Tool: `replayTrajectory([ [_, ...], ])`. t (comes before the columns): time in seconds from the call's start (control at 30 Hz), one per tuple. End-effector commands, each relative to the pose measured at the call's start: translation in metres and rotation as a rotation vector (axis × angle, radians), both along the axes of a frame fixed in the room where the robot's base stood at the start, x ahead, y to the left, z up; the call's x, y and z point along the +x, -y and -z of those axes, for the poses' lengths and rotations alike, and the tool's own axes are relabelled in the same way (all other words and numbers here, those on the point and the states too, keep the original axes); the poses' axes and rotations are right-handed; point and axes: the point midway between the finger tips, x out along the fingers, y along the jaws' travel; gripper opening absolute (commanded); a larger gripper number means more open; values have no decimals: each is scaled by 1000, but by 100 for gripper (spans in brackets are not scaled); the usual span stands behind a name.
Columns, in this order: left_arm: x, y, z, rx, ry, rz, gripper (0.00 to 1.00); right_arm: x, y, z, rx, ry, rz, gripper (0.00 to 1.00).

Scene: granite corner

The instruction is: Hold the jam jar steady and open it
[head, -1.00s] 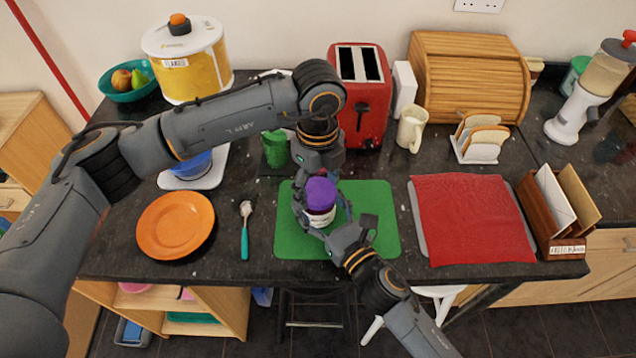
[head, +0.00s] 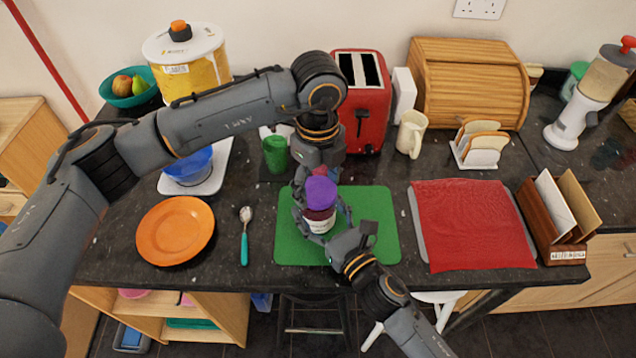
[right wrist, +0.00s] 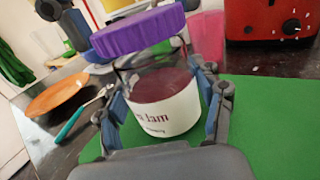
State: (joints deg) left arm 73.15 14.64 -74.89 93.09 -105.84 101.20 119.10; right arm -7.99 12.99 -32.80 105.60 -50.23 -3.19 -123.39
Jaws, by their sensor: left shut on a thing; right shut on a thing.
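The jam jar (head: 319,222) stands over the green mat, with dark red jam and a white label that also shows in the right wrist view (right wrist: 165,115). My right gripper (head: 324,226) is shut around the jar's body, one finger on each side. The purple lid (head: 321,191) is above the jar and tilted; in the right wrist view (right wrist: 138,30) a gap shows between it and the jar's glass top. My left gripper (head: 319,178) reaches down from behind and is shut on the lid; its fingertips are partly hidden.
The green mat (head: 378,235) lies under the jar. An orange plate (head: 175,230) and a spoon (head: 244,235) lie left, a red cloth (head: 470,225) right. A green cup (head: 276,153) and red toaster (head: 362,105) stand behind, close to my left arm.

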Motion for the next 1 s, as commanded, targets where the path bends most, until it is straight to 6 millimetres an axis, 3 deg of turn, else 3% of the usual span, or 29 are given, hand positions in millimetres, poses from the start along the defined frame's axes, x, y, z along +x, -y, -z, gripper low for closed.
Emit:
replayTrajectory([
  [0.17,0,0,-3,-1,1,0,29,0,0,1,-1,-2,0,0],
  [0.5,0,0,-39,-1,2,1,29,0,0,1,-1,-2,0,0],
  [0.7,0,0,-40,0,0,1,29,0,0,1,-1,-2,0,0],
  [0.73,0,0,-40,0,0,1,29,0,0,1,-1,-2,0,70],
  [0.87,0,0,-40,0,0,0,29,0,0,1,-1,-2,0,94],
  [1.0,0,0,-40,0,0,0,29,0,0,1,-1,-1,0,94],
])
